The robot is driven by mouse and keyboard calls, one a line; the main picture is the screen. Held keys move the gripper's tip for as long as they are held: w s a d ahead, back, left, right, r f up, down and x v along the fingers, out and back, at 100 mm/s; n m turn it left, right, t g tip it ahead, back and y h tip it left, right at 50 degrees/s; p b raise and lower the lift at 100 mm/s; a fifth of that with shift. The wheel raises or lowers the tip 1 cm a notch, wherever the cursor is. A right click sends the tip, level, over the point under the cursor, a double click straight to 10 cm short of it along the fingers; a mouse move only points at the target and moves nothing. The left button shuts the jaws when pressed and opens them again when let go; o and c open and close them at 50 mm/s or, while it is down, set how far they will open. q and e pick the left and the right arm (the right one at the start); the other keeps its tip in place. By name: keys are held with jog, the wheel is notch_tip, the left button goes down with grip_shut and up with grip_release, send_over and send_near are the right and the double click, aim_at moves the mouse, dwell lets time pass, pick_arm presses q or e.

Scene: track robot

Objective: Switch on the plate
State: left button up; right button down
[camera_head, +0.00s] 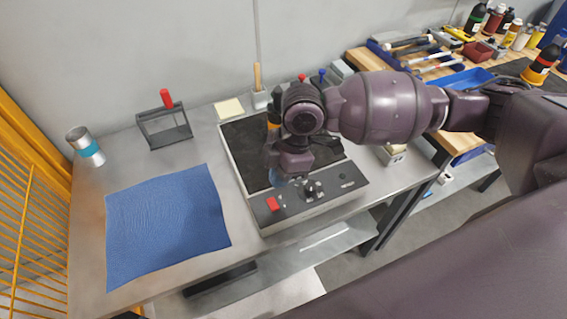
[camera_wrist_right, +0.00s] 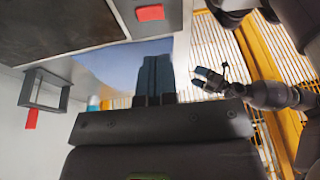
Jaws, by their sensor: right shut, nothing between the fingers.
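The plate (camera_head: 237,140) is a flat unit with a dark top and a pale grey frame, on the metal table. Its front panel (camera_head: 325,198) carries a red rocker switch (camera_head: 272,204) at the left and dark knobs to the right. My right gripper (camera_head: 279,181) is over the front of the plate, just behind the red switch, with its tips partly blurred. In the right wrist view its fingers (camera_wrist_right: 155,77) are together and empty, and the red switch (camera_wrist_right: 150,12) shows beyond them, apart. My left gripper (camera_wrist_right: 209,80) shows small in the right wrist view; its jaw state is unclear.
A blue cloth (camera_head: 168,225) lies left of the plate. A can (camera_head: 86,147) and a dark frame with a red handle (camera_head: 165,127) stand behind it. A tool bench (camera_head: 430,60) is at the right, a yellow fence (camera_head: 30,220) at the left.

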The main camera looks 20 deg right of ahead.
aim_at(274, 207)
jog(key=x, duration=0.5)
jog(key=d+b+x, duration=0.1)
jog(key=x, duration=0.1)
jog(key=shift+s+f, duration=0.15)
jog(key=shift+f, duration=0.4)
jog(key=shift+s+f, duration=0.1)
jog(key=shift+f, duration=0.05)
jog(key=shift+w+r, duration=0.3)
jog(key=shift+w, duration=0.5)
